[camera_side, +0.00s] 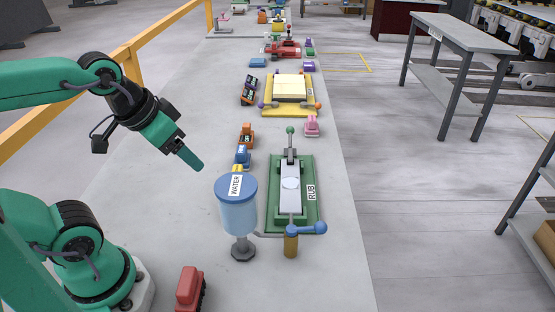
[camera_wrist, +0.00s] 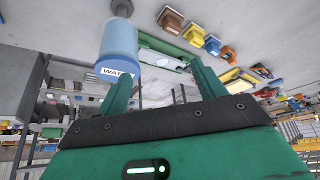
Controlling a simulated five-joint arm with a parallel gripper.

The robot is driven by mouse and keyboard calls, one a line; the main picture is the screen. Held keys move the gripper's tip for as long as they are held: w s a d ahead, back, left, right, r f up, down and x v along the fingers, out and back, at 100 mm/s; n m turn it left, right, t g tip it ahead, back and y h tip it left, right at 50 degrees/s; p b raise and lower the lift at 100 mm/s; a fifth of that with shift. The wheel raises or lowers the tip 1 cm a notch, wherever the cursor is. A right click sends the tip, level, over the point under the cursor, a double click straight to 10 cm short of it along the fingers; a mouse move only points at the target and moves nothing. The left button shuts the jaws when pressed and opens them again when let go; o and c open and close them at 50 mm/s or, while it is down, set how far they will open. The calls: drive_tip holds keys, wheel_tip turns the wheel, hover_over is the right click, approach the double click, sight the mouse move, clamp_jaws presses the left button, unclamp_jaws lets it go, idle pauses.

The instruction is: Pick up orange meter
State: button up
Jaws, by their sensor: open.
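Black and orange box-like items (camera_side: 249,88) lie on the slab left of the yellow tray in the side view; one is probably the orange meter. A smaller orange block-like thing (camera_side: 246,131) lies nearer, behind a blue one; it also shows in the wrist view (camera_wrist: 228,53). I cannot tell for certain which is the meter. My gripper (camera_side: 194,162) is above the slab, left of the water tank and well short of the orange things. In the wrist view my gripper's fingers (camera_wrist: 162,65) are apart with nothing held between them.
A blue water tank (camera_side: 238,210) on a stand is close to my gripper's right. A blue block (camera_side: 242,156), a pink block (camera_side: 312,126) and a red block (camera_side: 189,288) sit around. The slab's left part is clear.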

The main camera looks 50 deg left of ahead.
drive_tip(key=shift+w+r, duration=0.1)
drive_tip(key=w+a+r+n+g, duration=0.1)
drive_tip(key=w+a+r, duration=0.1)
drive_tip(key=w, duration=0.4)
drive_tip(key=w+a+r+n, duration=0.1)
drive_tip(key=w+a+r, duration=0.15)
drive_tip(key=w, duration=0.25)
drive_tip(key=n+g, duration=0.5)
drive_tip(key=n, duration=0.2)
hover_over(246, 127)
wheel_tip(246, 127, down, 20)
drive_tip(key=shift+f, duration=0.1)
drive_tip(key=shift+a+f, duration=0.15)
drive_tip(key=shift+f, duration=0.15)
drive_tip(key=shift+f, duration=0.1)
drive_tip(key=shift+f, duration=1.2)
drive_tip(key=shift+f, duration=0.15)
